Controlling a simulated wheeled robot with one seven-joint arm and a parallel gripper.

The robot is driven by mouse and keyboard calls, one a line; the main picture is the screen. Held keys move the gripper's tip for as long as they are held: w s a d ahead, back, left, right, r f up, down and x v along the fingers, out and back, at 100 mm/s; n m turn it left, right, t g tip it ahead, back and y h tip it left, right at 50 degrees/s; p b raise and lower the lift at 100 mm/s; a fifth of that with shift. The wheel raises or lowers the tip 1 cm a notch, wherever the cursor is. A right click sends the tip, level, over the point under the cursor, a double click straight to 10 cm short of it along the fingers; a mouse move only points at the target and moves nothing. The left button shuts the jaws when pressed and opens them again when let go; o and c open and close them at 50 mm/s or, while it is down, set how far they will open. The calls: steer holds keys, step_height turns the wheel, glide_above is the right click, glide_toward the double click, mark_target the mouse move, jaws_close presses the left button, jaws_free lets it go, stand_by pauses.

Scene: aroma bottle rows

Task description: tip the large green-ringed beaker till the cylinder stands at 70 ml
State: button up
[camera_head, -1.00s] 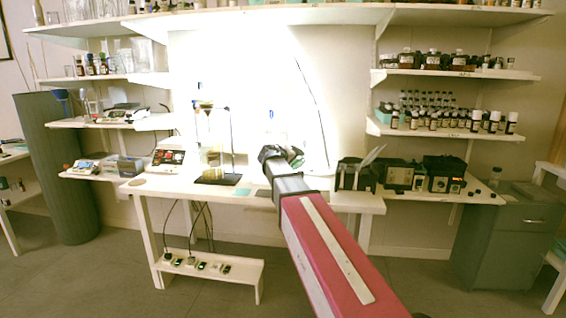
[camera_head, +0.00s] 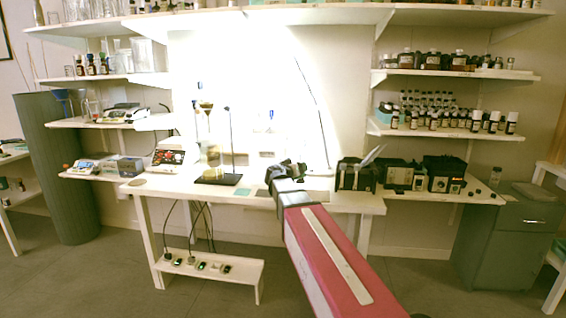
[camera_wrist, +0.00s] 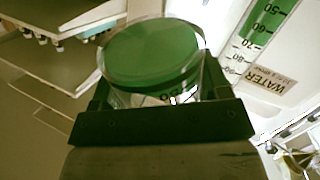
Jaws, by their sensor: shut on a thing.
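My gripper (camera_head: 284,172) is over the middle of the white bench. In the wrist view, my gripper (camera_wrist: 155,80) is shut on a clear round vessel with a green disc-like face (camera_wrist: 152,52), which I take for the green-ringed beaker. Whether the green is liquid or part of the vessel, I cannot tell. At the right of the wrist view is a scale (camera_wrist: 247,45) with marks from 50 to 90, a green band and a label reading WATER. Whether this scale is on the cylinder is unclear. I cannot make out the cylinder or the beaker in the head view.
A stand with amber glassware (camera_head: 213,155) is on the bench left of my gripper. A red-fronted device (camera_head: 168,158) is further left. Dark boxes (camera_head: 398,174) stand to the right. A small green mat (camera_head: 243,192) lies flat on the bench. Shelves of bottles hang above.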

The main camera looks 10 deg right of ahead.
mark_target(297, 178)
steer(key=shift+s+d+f+m+t, duration=0.2)
steer(key=shift+s+f+m+t, duration=0.1)
steer(key=shift+s+f+m, duration=0.15)
steer(key=shift+s+d+f+m+t+h, duration=0.15)
steer(key=shift+s+d+f+m+t, duration=0.15)
steer(key=shift+m, duration=0.6)
steer(key=shift+s+d+f+m+t+h, duration=0.15)
steer(key=shift+s+f+m+t, duration=0.2)
steer(key=shift+m, duration=0.5)
steer(key=shift+r, duration=0.1)
steer(key=s+d+r, duration=0.2)
steer(key=s+r, duration=0.2)
steer(key=r, duration=0.1)
steer(key=shift+s+d, duration=0.15)
steer(key=shift+d, duration=0.1)
